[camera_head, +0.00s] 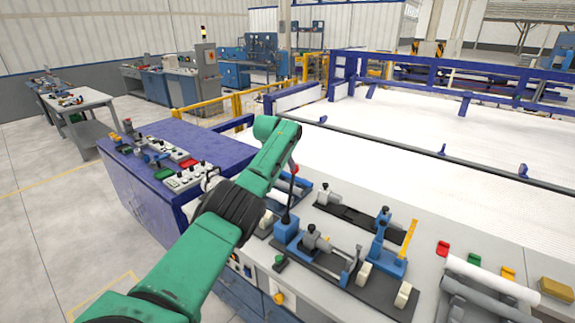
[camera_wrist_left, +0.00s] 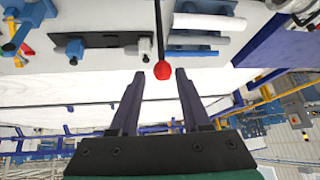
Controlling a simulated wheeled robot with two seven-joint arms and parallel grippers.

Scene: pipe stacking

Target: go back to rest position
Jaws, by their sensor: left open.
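My left arm, green with a black joint, comes in from the lower left of the head view and reaches over the workbench. My left gripper (camera_head: 296,157) is small and partly hidden by the arm there. In the left wrist view its two dark fingers (camera_wrist_left: 161,74) are apart. A red ball knob (camera_wrist_left: 162,70) on a thin black rod shows between the fingertips, and I cannot tell how far off it is. The knob also shows in the head view (camera_head: 295,168), just below the gripper. Nothing is held. My right gripper is not in view.
The workbench carries blue-and-grey clamps (camera_head: 316,240), a yellow-marked blue fixture (camera_head: 388,262) and a white pipe (camera_head: 492,279) at the right. Pipes (camera_wrist_left: 208,22) also lie beside the rod in the wrist view. A blue cabinet (camera_head: 140,190) stands left; a blue-railed white area lies behind.

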